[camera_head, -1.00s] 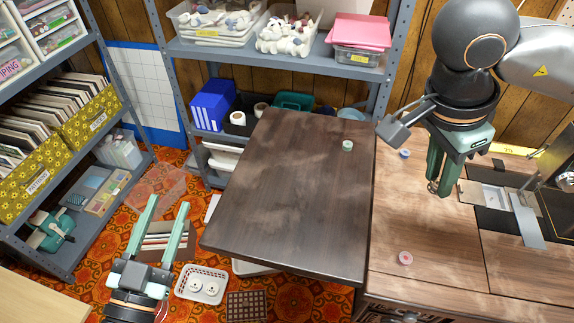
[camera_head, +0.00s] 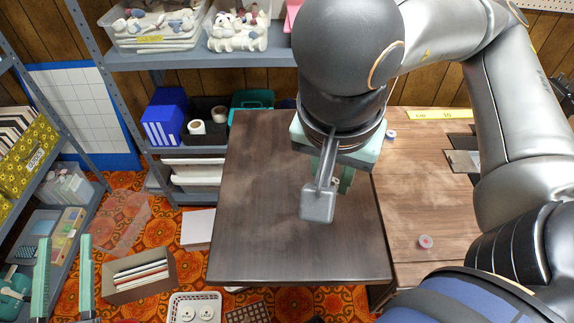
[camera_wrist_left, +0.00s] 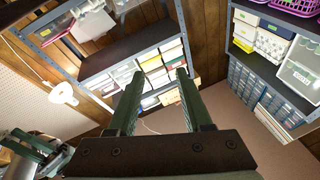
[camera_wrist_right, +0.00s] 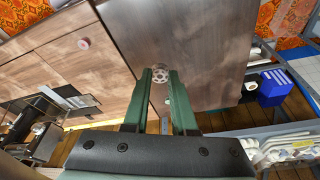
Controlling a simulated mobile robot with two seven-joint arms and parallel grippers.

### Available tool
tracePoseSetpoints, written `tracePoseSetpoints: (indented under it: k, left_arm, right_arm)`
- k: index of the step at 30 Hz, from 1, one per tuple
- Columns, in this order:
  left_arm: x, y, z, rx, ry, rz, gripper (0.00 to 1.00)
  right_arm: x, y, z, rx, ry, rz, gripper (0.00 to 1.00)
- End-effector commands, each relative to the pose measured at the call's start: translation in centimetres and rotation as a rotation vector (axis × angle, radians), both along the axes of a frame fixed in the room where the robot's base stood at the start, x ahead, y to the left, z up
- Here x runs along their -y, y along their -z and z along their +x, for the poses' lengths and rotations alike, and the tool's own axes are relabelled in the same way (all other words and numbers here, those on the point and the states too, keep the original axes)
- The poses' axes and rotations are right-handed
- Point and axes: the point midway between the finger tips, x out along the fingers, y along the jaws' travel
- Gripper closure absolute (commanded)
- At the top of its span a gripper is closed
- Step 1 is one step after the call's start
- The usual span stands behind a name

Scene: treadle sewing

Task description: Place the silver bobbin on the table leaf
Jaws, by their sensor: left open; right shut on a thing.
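The silver bobbin (camera_wrist_right: 160,74), a small disc with holes, is held between the fingertips of my right gripper (camera_wrist_right: 161,80) in the right wrist view. In the head view my right gripper (camera_head: 341,184) is over the right part of the dark table leaf (camera_head: 265,215), with the arm above hiding much of it. The leaf also shows behind the bobbin in the right wrist view (camera_wrist_right: 205,45); I cannot tell how large the gap is. My left gripper (camera_head: 64,240) is open and empty at the lower left of the head view, away from the leaf.
A red-pink spool (camera_head: 426,242) and a blue spool (camera_head: 391,134) stand on the lighter table top (camera_head: 420,180) to the right. The leaf's left and front parts are clear. A shelf (camera_head: 190,57) with bins stands behind.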

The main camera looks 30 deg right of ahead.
Motion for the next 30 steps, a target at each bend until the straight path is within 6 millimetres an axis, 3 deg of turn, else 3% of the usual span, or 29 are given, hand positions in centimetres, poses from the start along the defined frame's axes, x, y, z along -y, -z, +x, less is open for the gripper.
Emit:
tracePoseSetpoints:
  k: [9,20,24,30]
  left_arm:
    - [-0.6,8.4,0.8,-0.362,-0.048,0.0,0.5]
    - [-0.7,17.8,-2.0,-0.754,-0.08,0.006,0.5]
    - [-0.7,14.2,-0.3,-0.581,-0.068,0.003,0.5]
    - [-0.6,9.9,0.7,-0.405,-0.052,0.001,0.5]
  right_arm:
    - [0.2,0.2,1.0,-0.004,0.003,0.002,1.0]
    - [0.5,0.7,1.8,-0.004,0.001,-0.002,1.0]
    - [1.3,2.6,4.9,-0.004,0.012,-0.001,1.0]
    - [2.4,5.3,9.3,-0.006,0.008,-0.003,1.0]
